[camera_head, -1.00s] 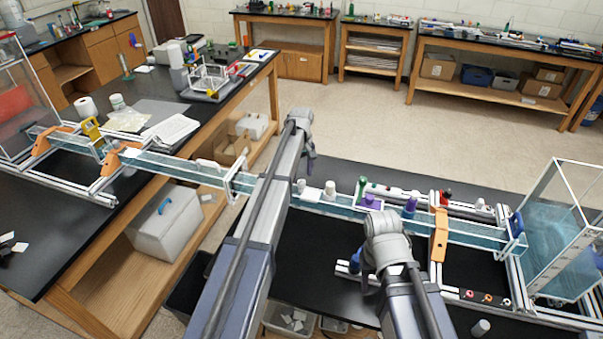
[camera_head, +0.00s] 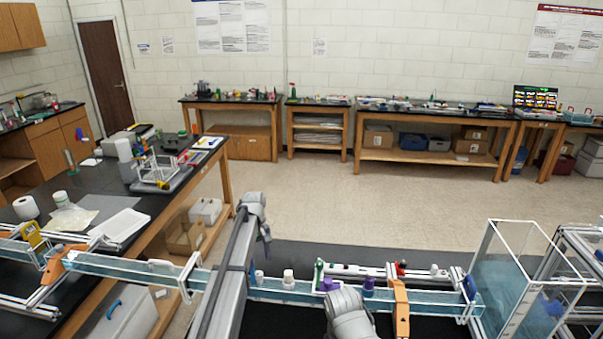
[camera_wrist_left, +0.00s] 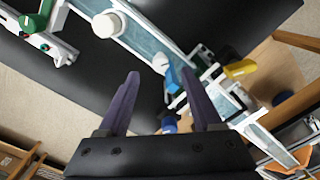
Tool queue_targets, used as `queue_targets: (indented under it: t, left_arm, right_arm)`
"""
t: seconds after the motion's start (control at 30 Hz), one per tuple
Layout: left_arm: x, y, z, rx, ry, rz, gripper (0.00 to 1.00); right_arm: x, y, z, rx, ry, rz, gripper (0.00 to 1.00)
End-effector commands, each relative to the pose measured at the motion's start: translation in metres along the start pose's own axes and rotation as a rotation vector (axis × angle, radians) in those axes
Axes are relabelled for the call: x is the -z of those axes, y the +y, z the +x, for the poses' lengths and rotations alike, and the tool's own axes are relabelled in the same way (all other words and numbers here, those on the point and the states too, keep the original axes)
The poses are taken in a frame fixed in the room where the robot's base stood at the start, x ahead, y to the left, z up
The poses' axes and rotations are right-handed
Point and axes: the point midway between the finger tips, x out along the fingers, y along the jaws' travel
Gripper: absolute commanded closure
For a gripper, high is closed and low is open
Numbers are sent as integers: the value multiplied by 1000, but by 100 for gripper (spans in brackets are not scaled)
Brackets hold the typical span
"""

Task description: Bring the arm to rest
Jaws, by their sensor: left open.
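My left gripper (camera_wrist_left: 160,74) shows in the left wrist view with its two dark purple fingers apart and nothing between them. It hangs above the bench with the clear water channel (camera_wrist_left: 150,45). In the head view my left arm comes up from the bottom, left of centre, in front of the channel (camera_head: 290,291); its fingers cannot be made out there. A white cap (camera_wrist_left: 107,25) and a blue clip (camera_wrist_left: 172,72) lie beyond the left fingers.
An orange support (camera_head: 400,306) and a clear water tank (camera_head: 505,275) stand to the right. The left bench (camera_head: 120,180) holds paper and a roll (camera_head: 26,207). The floor behind is clear.

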Motion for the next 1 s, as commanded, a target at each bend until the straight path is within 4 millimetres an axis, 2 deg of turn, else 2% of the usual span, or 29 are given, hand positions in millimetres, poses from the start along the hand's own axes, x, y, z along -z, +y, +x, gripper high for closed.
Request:
queue_targets:
  t: [0.03, 0.07, 0.17, 0.2, 0.3, 0.4, 0.5, 0.6, 0.7, 0.83, 1.0]
  left_arm:
    - [-25, -3, 16, 4, 0, 42, 34]
    - [-40, -4, 23, 7, 0, 75, 34]
    - [-103, -12, 53, 22, 2, 228, 34]
    - [-131, -18, 66, 30, 3, 299, 34]
    - [-197, -35, 96, 48, 3, 483, 34]
    - [-255, -56, 124, 68, 4, 659, 34]
    - [-301, -79, 146, 84, 3, 815, 34]
    - [-334, -98, 162, 98, 2, 936, 34]
    - [-353, -111, 171, 108, 1, 1017, 34]
    - [-364, -117, 174, 114, 0, 1067, 34]
    - [-364, -116, 173, 115, -1, 1075, 34]
  right_arm:
    - [1, -1, 15, 0, 0, 0, 50]
    - [2, -2, 23, 0, 0, -1, 50]
    - [3, -5, 53, -1, 1, -2, 50]
    - [4, -6, 66, -1, 1, -2, 50]
    - [6, -9, 96, -1, 2, -4, 50]
    - [8, -11, 123, -2, 2, -5, 50]
    - [10, -13, 146, -2, 3, -6, 50]
    - [11, -15, 162, -3, 3, -7, 50]
    - [11, -16, 171, -3, 3, -7, 50]
    - [11, -16, 174, -3, 3, -8, 50]
    - [11, -16, 173, -3, 3, -8, 50]
